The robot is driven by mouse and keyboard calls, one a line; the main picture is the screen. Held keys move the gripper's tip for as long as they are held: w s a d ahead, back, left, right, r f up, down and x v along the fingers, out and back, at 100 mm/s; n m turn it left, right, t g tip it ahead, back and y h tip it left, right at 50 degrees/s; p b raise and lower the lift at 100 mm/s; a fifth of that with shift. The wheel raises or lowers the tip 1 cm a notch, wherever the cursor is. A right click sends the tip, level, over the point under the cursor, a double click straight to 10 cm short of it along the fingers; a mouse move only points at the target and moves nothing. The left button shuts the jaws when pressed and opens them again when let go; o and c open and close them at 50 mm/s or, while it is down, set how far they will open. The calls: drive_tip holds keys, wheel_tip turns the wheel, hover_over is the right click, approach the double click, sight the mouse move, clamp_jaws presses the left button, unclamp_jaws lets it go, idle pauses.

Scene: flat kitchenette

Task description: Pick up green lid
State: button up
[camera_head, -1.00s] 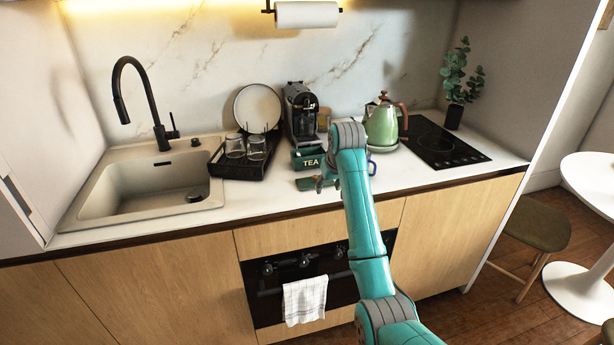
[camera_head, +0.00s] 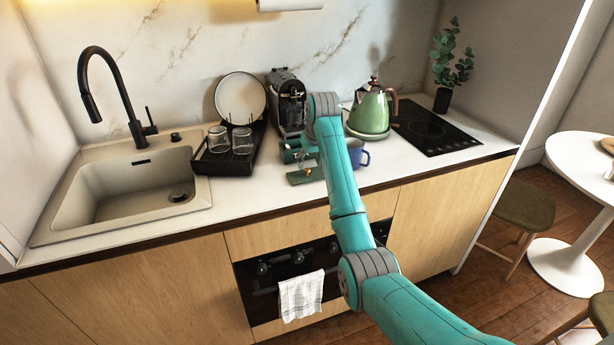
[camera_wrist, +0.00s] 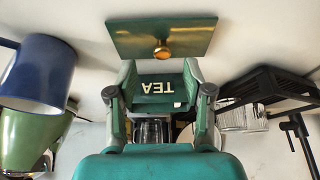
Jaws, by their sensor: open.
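The green lid (camera_head: 307,176) lies flat on the white counter in front of the coffee machine. In the wrist view the lid (camera_wrist: 125,36) is a flat green rectangle with a gold knob (camera_wrist: 161,50). My gripper (camera_wrist: 160,70) is open and empty, its two fingers spread apart. The knob lies beyond the fingertips, near the middle of the gap between them. In the head view my gripper (camera_head: 303,158) is small and partly hidden by my arm, close to the lid. The green TEA box (camera_wrist: 158,91) shows between the fingers.
A blue mug (camera_head: 356,155) and green kettle (camera_head: 369,113) stand right of my arm. A black rack (camera_head: 222,165) with glasses and a plate stands left, beside the sink (camera_head: 125,190). The coffee machine (camera_head: 287,103) is behind the box. The counter front left of the lid is clear.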

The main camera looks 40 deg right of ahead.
sight(307, 170)
drive_tip(key=x, duration=0.4)
drive_tip(key=shift+a+f, duration=0.1)
drive_tip(key=shift+a, duration=0.05)
drive_tip(key=shift+c, duration=0.2)
clamp_jaws()
